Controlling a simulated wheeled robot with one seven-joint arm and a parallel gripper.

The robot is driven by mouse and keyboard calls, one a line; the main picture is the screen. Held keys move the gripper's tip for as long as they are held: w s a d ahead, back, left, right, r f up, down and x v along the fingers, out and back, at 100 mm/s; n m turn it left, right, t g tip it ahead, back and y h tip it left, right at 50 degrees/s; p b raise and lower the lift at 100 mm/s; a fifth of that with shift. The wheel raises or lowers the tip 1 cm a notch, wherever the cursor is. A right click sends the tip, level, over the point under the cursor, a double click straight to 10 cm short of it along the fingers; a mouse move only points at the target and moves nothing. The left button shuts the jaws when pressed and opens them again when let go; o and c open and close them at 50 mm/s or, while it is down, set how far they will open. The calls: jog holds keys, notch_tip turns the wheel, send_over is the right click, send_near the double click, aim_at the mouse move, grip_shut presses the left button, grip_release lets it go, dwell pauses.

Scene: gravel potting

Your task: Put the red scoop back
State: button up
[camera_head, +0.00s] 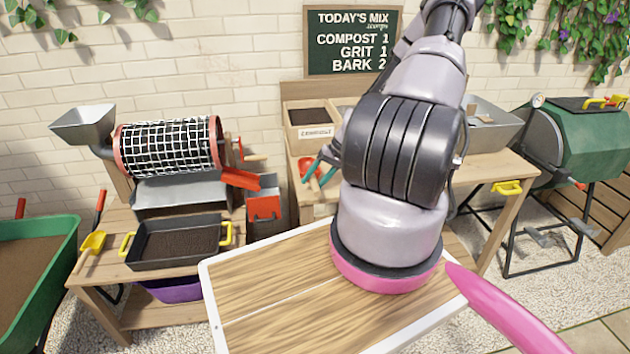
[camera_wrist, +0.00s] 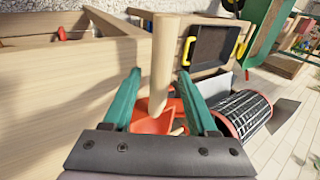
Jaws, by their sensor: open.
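The red scoop (camera_head: 308,168) is at the front of the potting bench, below the compost bin, partly hidden by my gripper in the head view. In the wrist view its red bowl (camera_wrist: 156,112) and a pale wooden handle (camera_wrist: 164,60) show between my fingers. My gripper (camera_head: 313,178) has teal fingers and is open. In the wrist view the gripper (camera_wrist: 158,76) has one finger on each side of the handle, with gaps visible. I cannot tell what the scoop rests on.
The compost bin (camera_head: 311,115) stands behind. A mesh drum sieve (camera_head: 170,147), a red chute (camera_head: 240,179) and a soil tray (camera_head: 180,242) are at left. A green drum (camera_head: 590,135) is at right. A chalkboard (camera_head: 352,42) hangs behind my arm.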

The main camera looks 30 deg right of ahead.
jog(key=v, duration=1.1)
jog(key=a+r+h, duration=0.3)
jog(key=a+r, duration=0.1)
jog(key=r, duration=1)
jog(key=s+a+r+t+h, duration=0.1)
jog(key=s+a+r, duration=0.35)
jog(key=r, duration=0.55)
jog(key=s+a+r+t+h, duration=0.1)
jog(key=s+a+r+h, duration=0.1)
jog(key=s+a+r, duration=0.5)
jog(key=s+a+r+t+y, duration=0.1)
jog(key=s+a+r+t, duration=0.1)
jog(key=s+r, duration=0.4)
notch_tip(320, 180, up, 3)
jog(key=shift+a+r+m+t+y, duration=0.1)
jog(key=shift+a+m+t+y, duration=0.3)
jog(key=shift+a, duration=0.35)
